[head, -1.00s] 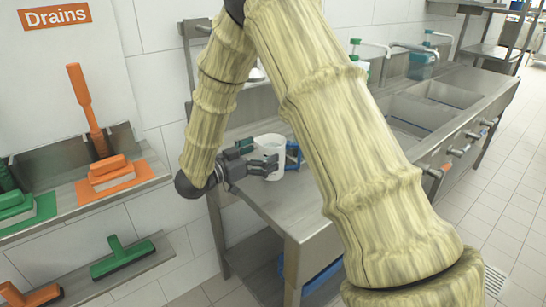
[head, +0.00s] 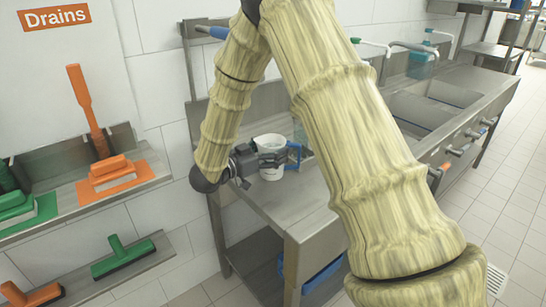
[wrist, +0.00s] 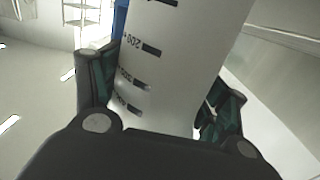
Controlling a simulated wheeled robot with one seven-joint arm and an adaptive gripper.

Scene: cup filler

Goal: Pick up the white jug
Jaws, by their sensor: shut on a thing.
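The white jug (head: 271,142) stands upright on the steel counter, partly hidden behind my gripper in the head view. In the wrist view the jug (wrist: 170,75) fills the middle, with dark measuring marks on its side. My gripper (head: 270,159) reaches it from the left and is shut on it, with one finger on each side of its body. In the wrist view the fingers of my gripper (wrist: 160,95) flank the jug. The jug's base looks to be at the counter top; I cannot tell if it touches.
A blue frame-like object (head: 294,155) stands just right of the jug. The steel counter (head: 290,205) runs right to sinks (head: 420,112) with taps. A wall shelf at left holds an orange brush (head: 108,172) and green ones. Open tiled floor lies at right.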

